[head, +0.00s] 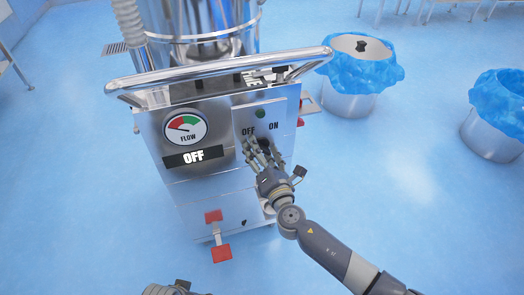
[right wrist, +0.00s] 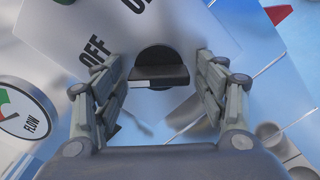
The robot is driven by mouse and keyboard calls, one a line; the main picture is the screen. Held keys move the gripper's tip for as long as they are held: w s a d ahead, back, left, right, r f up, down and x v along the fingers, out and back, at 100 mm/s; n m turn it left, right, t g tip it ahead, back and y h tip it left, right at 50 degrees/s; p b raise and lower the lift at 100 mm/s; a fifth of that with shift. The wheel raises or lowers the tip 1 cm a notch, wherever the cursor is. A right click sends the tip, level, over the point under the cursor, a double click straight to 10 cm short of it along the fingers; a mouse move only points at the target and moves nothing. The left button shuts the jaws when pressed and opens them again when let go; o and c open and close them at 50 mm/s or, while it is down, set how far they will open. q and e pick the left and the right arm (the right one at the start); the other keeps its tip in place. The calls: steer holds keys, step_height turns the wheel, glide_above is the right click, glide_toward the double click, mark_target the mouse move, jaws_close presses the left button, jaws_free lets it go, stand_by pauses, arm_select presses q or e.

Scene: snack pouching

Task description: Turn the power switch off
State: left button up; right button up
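The power switch is a black rotary knob (right wrist: 160,66) on a pale panel (head: 273,109) marked OFF and ON. In the right wrist view it has a raised bar with a white mark at its left end. My right gripper (head: 257,149) is open in front of the panel, its fingers on either side of the knob with gaps showing. In the head view the hand mostly hides the knob. The display (head: 193,156) on the machine reads OFF. Only a piece of my left gripper (head: 166,290) shows at the bottom edge; its fingers cannot be made out.
A FLOW gauge (head: 185,128) with red and green zones sits left of the panel. A metal handrail (head: 225,66) runs above it. A red pedal (head: 221,253) is low at the front. Two bins with blue liners (head: 358,77) (head: 500,104) stand to the right on open blue floor.

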steer(key=v, duration=1.2)
steer(key=shift+r, duration=0.1)
